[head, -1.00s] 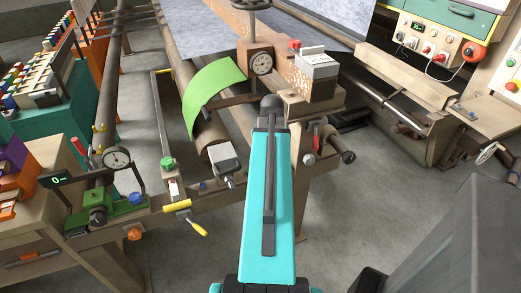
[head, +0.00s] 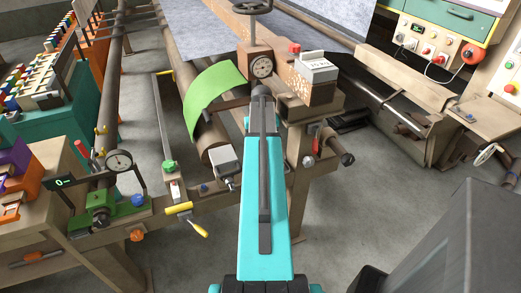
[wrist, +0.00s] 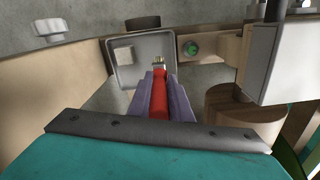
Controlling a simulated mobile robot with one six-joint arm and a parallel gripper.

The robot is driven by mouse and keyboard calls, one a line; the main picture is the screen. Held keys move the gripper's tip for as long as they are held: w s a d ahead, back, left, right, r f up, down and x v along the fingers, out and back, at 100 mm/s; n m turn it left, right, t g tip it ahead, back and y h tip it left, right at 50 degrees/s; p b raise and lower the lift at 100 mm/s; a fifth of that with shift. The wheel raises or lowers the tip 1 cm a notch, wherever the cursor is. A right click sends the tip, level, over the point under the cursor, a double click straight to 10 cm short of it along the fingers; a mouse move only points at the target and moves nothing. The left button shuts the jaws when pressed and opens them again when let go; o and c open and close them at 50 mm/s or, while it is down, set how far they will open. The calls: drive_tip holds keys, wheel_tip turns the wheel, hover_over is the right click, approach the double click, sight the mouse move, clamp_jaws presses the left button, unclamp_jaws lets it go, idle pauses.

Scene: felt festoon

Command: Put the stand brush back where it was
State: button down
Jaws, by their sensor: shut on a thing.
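In the wrist view my gripper (wrist: 163,95) has purple-grey fingers shut on a slim red handle with a small metal end, which I take to be the stand brush (wrist: 160,88). A pale grey square holder (wrist: 118,58) with an open middle lies just beyond the fingertips. The handle's metal end shows against its opening; I cannot tell whether it touches or is inside. In the head view my teal arm hides the gripper and the brush.
A wooden beam with a green knob (wrist: 192,48) and a pale block (wrist: 290,55) stand close at the right.

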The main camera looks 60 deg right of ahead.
drive_tip(key=shift+w+d, duration=0.65)
drive_tip(key=shift+w, duration=0.1)
drive_tip(key=shift+f, duration=0.15)
drive_tip(key=shift+f+p, duration=0.65)
drive_tip(key=shift+f, duration=1)
drive_tip(key=shift+f, duration=0.15)
drive_tip(key=c, duration=1.6)
unclamp_jaws()
drive_tip(key=shift+r, duration=0.2)
drive_tip(key=shift+a+r+b, duration=0.1)
drive_tip(key=shift+r+b, duration=1.05)
drive_tip(key=shift+r, duration=4.8)
